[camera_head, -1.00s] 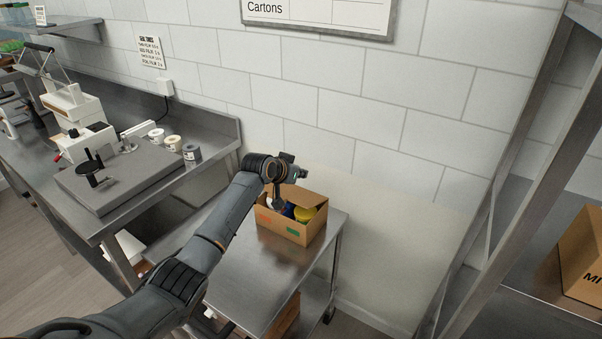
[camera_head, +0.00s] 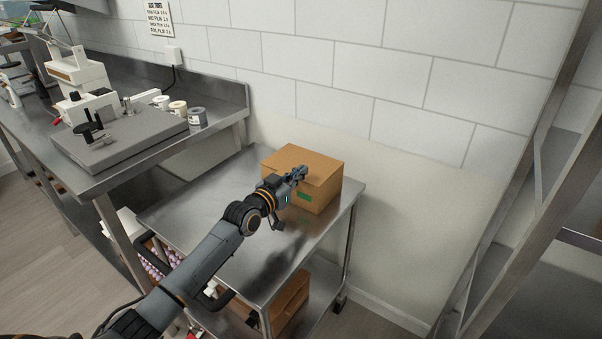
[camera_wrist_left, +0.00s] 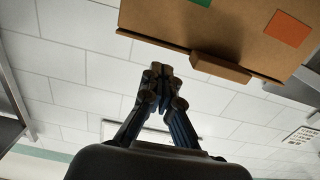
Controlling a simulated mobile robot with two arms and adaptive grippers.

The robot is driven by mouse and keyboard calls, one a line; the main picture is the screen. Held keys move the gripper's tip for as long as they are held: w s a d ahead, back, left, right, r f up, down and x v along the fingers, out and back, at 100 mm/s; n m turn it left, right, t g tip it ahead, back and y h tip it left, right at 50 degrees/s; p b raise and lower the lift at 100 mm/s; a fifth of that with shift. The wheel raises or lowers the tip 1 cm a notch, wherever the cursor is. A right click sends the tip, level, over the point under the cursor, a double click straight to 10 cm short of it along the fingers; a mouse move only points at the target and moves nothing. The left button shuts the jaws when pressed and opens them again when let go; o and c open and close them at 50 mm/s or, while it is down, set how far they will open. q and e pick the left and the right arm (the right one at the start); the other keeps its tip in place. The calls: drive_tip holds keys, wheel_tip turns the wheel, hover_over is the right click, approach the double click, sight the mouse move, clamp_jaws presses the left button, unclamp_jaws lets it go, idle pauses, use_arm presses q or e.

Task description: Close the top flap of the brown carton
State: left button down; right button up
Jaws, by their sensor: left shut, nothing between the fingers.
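The brown carton (camera_head: 325,197) stands on the steel cart, with a green label on its front. Its top flap (camera_head: 318,165) lies down across the top, and the contents are hidden. My left gripper (camera_head: 302,172) is shut and empty, near the carton's front top edge. In the left wrist view, the carton (camera_wrist_left: 240,30) fills the upper right, with green and orange labels and a small tab (camera_wrist_left: 220,67) at its edge. The shut fingertips (camera_wrist_left: 160,75) are beside that tab; I cannot tell whether they touch the carton. My right gripper is not in view.
The cart top (camera_head: 200,205) is clear left of the carton. Another cardboard box (camera_head: 290,305) is on the shelf below. A steel bench (camera_head: 75,165) with a machine and several small tubs stands at left. A metal rack (camera_head: 515,200) stands at right.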

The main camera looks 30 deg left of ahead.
use_arm(q)
drive_tip(key=shift+f, duration=0.5)
drive_tip(key=s+a, duration=0.1)
drive_tip(key=s, duration=1.1)
drive_tip(key=shift+a+r, duration=0.2)
drive_tip(key=shift+a, duration=0.2)
